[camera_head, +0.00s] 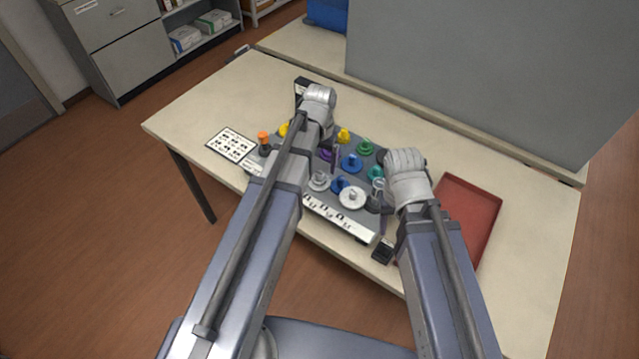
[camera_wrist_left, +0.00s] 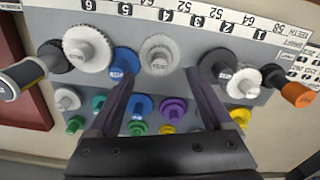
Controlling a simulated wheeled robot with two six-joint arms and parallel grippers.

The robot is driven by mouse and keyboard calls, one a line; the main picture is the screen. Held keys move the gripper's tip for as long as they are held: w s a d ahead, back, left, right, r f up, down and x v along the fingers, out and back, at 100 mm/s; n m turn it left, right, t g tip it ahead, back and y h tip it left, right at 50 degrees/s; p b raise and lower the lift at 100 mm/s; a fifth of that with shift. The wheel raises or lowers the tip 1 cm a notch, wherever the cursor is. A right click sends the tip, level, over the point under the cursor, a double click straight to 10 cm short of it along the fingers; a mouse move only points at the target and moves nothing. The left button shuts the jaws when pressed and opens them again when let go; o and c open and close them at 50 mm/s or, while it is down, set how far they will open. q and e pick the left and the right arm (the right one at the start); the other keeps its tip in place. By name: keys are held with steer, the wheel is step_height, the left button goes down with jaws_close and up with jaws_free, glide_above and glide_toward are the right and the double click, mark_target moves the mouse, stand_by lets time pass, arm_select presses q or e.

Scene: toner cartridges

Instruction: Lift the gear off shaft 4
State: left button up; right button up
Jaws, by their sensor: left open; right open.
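A grey board (camera_head: 300,188) holds several coloured gears on shafts, with a numbered strip along its near edge (camera_head: 345,212). The light grey gear (camera_wrist_left: 160,60), apparently at the number 4, sits on its shaft between a blue gear (camera_wrist_left: 123,62) and a dark gear (camera_wrist_left: 217,65) in the left wrist view. It also shows in the head view (camera_head: 319,181). My left gripper (camera_wrist_left: 160,82) is open above the board, its fingers to either side of the grey gear and apart from it. My right gripper (camera_head: 387,215) is open and empty at the board's right end.
An orange-topped post (camera_head: 264,141) stands at the left end. A red tray (camera_head: 470,205) lies right of the board. A printed card (camera_head: 231,144) lies left.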

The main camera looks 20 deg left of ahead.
mark_target(319, 173)
arm_select(q)
step_height(319, 173, down, 5)
steer(key=b, duration=0.5)
steer(key=shift+s+f, duration=0.15)
arm_select(e)
step_height(319, 173, down, 5)
steer(key=shift+f, duration=0.1)
arm_select(q)
jaws_close()
